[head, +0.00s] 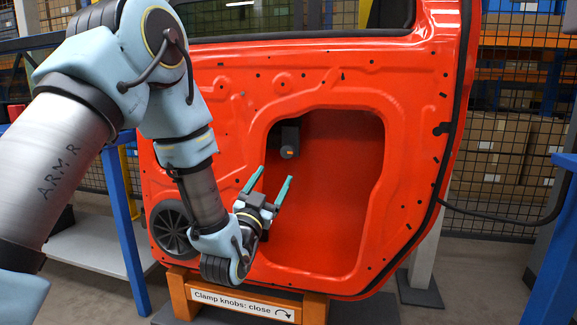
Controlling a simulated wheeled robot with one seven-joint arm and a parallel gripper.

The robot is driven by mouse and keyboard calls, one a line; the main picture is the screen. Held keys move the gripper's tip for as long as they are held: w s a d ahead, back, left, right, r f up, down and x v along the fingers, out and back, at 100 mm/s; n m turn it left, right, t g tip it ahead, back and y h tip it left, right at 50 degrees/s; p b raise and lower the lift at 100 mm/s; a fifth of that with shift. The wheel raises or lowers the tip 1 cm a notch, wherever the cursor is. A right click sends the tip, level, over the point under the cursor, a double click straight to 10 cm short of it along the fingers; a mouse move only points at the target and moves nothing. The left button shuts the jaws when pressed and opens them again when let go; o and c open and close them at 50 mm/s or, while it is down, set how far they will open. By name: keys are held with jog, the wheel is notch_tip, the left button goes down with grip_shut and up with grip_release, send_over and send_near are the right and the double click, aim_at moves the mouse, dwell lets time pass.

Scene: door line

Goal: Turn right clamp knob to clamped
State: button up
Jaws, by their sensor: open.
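My gripper (275,175) is open and empty, with its two teal fingers spread and pointing up, in front of the lower left of the red door panel's opening. The red door panel (410,130) stands upright on an orange stand (314,309). A white label (243,306) on the stand reads "Clamp knobs: close" with a curved arrow. I cannot make out a right clamp knob for certain. A dark block with a round front and a small orange mark (289,152) sits in the upper left of the opening, above and apart from my fingertips.
A round black speaker (172,231) sits at the door's lower left, beside my arm. Blue posts stand at left (125,235) and right (552,250). Wire mesh and shelves of boxes (497,160) are behind. The floor at lower right is partly clear.

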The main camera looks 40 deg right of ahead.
aim_at(286, 153)
jog(key=b+x, duration=0.1)
jog(key=x, duration=0.9)
jog(key=shift+w+d+r, duration=0.1)
jog(key=shift+d, duration=0.1)
grip_shut()
